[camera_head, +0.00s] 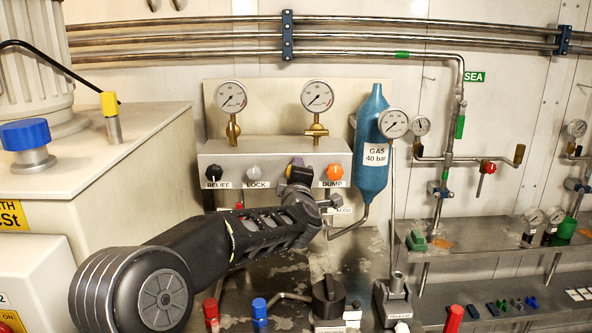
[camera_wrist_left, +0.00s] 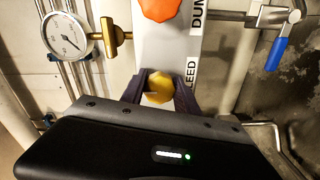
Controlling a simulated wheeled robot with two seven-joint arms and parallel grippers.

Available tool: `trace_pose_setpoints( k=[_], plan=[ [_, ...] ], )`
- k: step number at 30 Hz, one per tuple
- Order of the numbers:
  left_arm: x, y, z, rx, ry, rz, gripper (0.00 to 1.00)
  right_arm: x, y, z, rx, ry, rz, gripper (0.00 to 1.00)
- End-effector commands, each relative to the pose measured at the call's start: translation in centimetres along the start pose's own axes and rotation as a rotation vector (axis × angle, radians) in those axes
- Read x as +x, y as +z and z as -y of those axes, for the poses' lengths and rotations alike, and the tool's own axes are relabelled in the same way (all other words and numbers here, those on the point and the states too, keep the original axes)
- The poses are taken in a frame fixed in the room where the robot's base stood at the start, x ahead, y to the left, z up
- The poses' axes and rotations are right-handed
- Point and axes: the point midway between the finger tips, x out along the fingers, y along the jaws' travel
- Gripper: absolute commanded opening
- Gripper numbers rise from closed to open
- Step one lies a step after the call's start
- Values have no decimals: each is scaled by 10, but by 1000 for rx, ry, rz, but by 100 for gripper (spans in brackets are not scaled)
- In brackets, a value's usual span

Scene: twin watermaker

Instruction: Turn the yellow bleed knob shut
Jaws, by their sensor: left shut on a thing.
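The yellow bleed knob (camera_wrist_left: 157,90) sits on the pale panel in the left wrist view, beside a partly covered label reading "LEED". My left gripper (camera_wrist_left: 163,88) is shut on it, one finger on each side. In the head view my left gripper (camera_head: 299,172) reaches up to the panel (camera_head: 240,152) between the LOCK and DUMP knobs and hides the bleed knob. How far the knob is turned cannot be told. My right gripper is not in view.
The orange dump knob (camera_head: 335,173) is close to the right of my gripper. The white lock knob (camera_head: 254,172) and black relief knob (camera_head: 214,170) are to the left. A blue gas bottle (camera_head: 371,150) and a gauge (camera_head: 393,123) stand right of the panel.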

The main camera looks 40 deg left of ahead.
Motion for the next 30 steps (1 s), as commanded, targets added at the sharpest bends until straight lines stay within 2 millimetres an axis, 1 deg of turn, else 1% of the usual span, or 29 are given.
trace_pose_setpoints(
  k=[6, 17, 18, 26, 30],
  plan=[
    [0, 1, 1, 51, -1, 1, 0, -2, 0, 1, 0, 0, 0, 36],
    [0, 1, 2, 57, -2, 2, 0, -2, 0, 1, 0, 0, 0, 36],
    [0, 1, 2, 57, -2, 2, 38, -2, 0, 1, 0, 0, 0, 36],
    [0, 0, 1, 55, -1, 1, 59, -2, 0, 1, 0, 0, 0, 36],
    [0, 0, 1, 54, 0, 1, 59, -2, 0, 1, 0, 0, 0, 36]
  ],
)
